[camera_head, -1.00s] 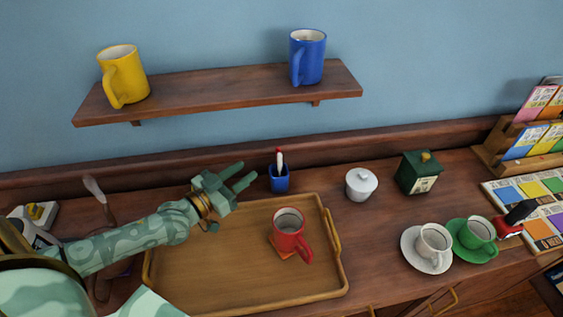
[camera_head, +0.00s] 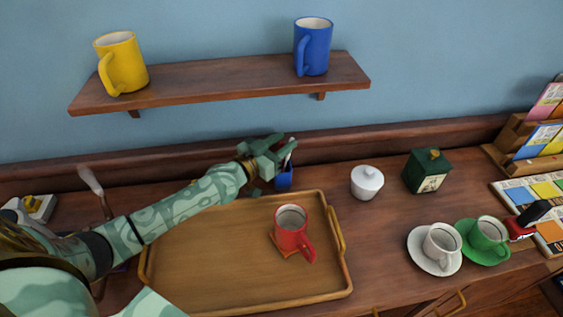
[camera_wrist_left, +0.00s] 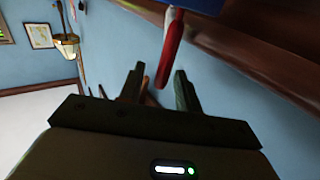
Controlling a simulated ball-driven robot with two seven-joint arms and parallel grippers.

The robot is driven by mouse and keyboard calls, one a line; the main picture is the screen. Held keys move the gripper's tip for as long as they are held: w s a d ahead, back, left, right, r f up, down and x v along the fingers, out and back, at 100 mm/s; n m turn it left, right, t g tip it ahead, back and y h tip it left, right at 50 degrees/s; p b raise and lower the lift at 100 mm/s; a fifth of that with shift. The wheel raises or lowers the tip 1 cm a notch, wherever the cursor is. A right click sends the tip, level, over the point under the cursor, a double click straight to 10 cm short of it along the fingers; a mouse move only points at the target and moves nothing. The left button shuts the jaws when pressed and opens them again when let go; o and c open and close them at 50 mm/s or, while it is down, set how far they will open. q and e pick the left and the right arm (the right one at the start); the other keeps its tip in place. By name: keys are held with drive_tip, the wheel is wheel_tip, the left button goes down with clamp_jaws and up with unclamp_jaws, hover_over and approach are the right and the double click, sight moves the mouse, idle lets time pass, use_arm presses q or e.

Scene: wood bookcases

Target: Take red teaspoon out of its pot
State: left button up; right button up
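The red teaspoon stands in a small blue pot (camera_head: 284,181) behind the tray. In the head view its pale part shows beside my left gripper (camera_head: 277,152), which hides most of its red end. In the left wrist view the red teaspoon (camera_wrist_left: 170,53) hangs down from the blue pot (camera_wrist_left: 205,4) at the top edge. My left gripper (camera_wrist_left: 160,88) is open, with the spoon's red end between its two fingers and a visible gap on either side. My right gripper is not in view.
A wooden tray (camera_head: 205,292) holds a red mug (camera_head: 291,232) on a coaster. A white lidded bowl (camera_head: 367,184) and a green box (camera_head: 425,171) stand to the right of the pot. A shelf (camera_head: 225,82) with yellow and blue mugs is above.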

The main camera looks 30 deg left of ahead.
use_arm(q)
clamp_jaws()
drive_tip(key=shift+r, duration=0.1)
